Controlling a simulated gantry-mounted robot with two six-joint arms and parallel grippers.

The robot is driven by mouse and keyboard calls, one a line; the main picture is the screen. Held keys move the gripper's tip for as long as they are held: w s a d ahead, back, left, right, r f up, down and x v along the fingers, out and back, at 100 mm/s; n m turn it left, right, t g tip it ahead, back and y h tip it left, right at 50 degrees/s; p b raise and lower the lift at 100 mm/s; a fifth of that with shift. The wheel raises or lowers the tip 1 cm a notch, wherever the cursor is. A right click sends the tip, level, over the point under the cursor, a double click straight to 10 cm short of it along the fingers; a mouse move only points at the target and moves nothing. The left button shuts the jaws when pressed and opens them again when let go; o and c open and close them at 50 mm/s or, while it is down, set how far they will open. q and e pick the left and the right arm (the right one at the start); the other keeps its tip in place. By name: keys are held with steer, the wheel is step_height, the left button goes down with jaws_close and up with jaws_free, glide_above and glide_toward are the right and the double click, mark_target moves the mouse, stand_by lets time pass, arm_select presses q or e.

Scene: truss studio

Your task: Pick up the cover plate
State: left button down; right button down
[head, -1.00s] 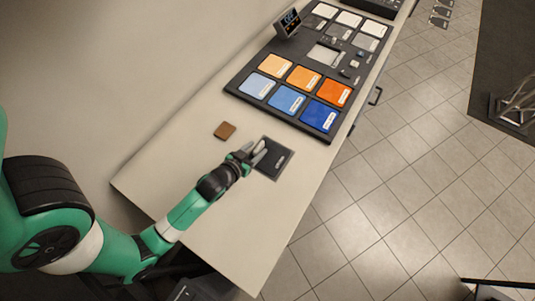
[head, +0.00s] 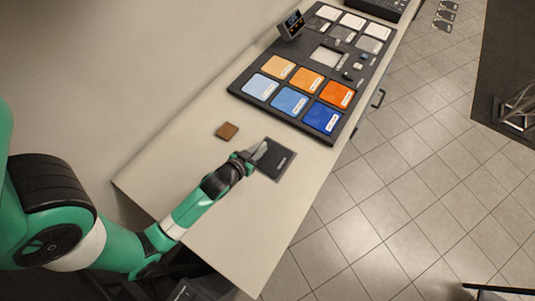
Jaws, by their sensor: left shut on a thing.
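The cover plate appears to be the dark, roughly square plate (head: 279,158) with a small pale label, on the light bench near its right edge. My left gripper (head: 260,151) comes in from the lower left and is shut on the plate's left edge. Its fingertips partly hide that edge. I cannot tell whether the plate is clear of the bench. My right gripper is not in view.
The near bench (head: 233,237) is clear.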

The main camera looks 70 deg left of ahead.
arm_select(q)
steer(key=shift+r+p, duration=0.3)
steer(key=shift+r, duration=0.3)
step_height(320, 180, up, 3)
steer(key=shift+f+p, duration=0.1)
steer(key=shift+p, duration=0.5)
step_height(320, 180, up, 6)
steer(key=p, duration=0.2)
glide_above(276, 157)
steer(key=w+d+r+p, duration=0.3)
steer(key=w+d+p, duration=0.1)
steer(key=w, duration=0.2)
steer(key=shift+w+d+p, duration=0.2)
steer(key=shift+d+p, duration=0.15)
